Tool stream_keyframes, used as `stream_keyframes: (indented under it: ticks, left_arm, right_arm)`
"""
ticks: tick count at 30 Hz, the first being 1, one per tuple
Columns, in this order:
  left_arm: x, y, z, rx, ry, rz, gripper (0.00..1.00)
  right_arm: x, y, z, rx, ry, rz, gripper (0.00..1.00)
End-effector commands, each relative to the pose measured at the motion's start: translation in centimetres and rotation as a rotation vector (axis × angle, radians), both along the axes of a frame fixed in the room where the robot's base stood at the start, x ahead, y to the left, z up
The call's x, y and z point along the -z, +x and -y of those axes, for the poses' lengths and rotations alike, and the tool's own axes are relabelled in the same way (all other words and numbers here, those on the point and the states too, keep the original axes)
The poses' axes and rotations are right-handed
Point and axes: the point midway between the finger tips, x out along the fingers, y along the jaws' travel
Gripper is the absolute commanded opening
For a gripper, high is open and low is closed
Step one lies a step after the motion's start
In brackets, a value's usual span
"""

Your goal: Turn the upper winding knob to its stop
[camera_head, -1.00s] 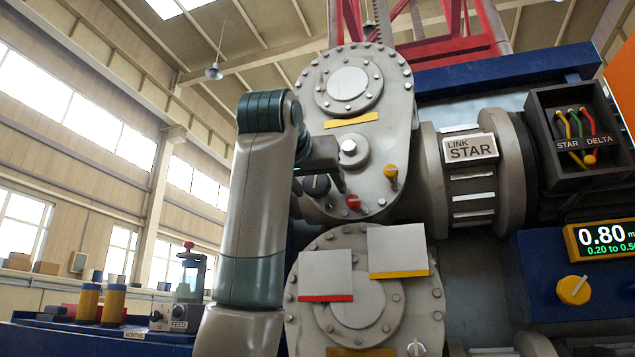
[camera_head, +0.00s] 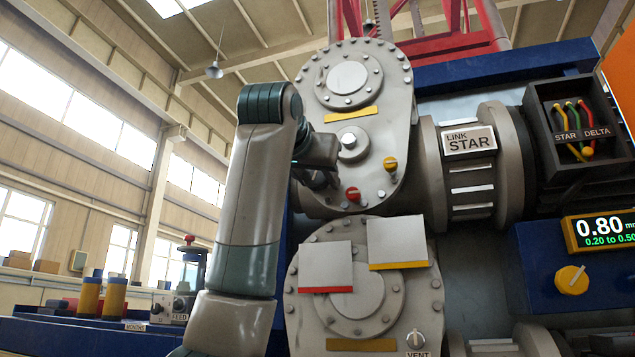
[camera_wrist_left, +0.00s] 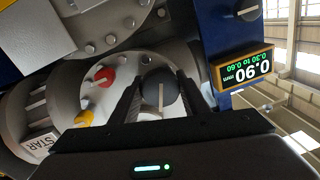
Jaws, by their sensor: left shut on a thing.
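A dark round knob (camera_wrist_left: 160,92) with a pale pointer line sits on the grey flange in the left wrist view. No label on it is readable. My left gripper (camera_wrist_left: 161,98) has one finger on each side of this knob and is shut on it. In the head view my left gripper (camera_head: 322,178) is at the lower left of the grey upper housing (camera_head: 391,125), where my wrist hides most of the knob. A red knob (camera_head: 352,194) and a yellow knob (camera_head: 390,164) are just right of it. My right gripper is not in view.
Two square plates (camera_head: 325,266) with coloured edges are below on the lower flange. At right are a display reading 0.80 (camera_head: 600,230) and a yellow dial (camera_head: 571,280). The wrist view shows a display reading 0.90 (camera_wrist_left: 245,70) beside the gripper.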

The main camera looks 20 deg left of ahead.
Motion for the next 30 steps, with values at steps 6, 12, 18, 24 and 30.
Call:
stream_keyframes:
  ticks: [6,12,18,24,30]
  left_arm:
    - [0.1,-0.1,-0.1,-0.002,0.184,0.009,0.19]
    - [0.1,-0.1,-0.2,-0.003,0.375,0.015,0.19]
    - [0.1,-0.1,-0.1,-0.002,0.556,0.020,0.19]
    - [0.0,0.0,-0.1,-0.002,0.700,0.025,0.19]
    - [0.0,-0.1,-0.1,0.000,0.785,0.028,0.19]
  right_arm:
    - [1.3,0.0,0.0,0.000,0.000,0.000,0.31]
    - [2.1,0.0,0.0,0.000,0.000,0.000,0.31]
    - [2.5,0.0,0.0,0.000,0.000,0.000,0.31]
    - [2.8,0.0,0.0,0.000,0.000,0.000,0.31]
    - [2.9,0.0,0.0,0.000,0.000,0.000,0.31]
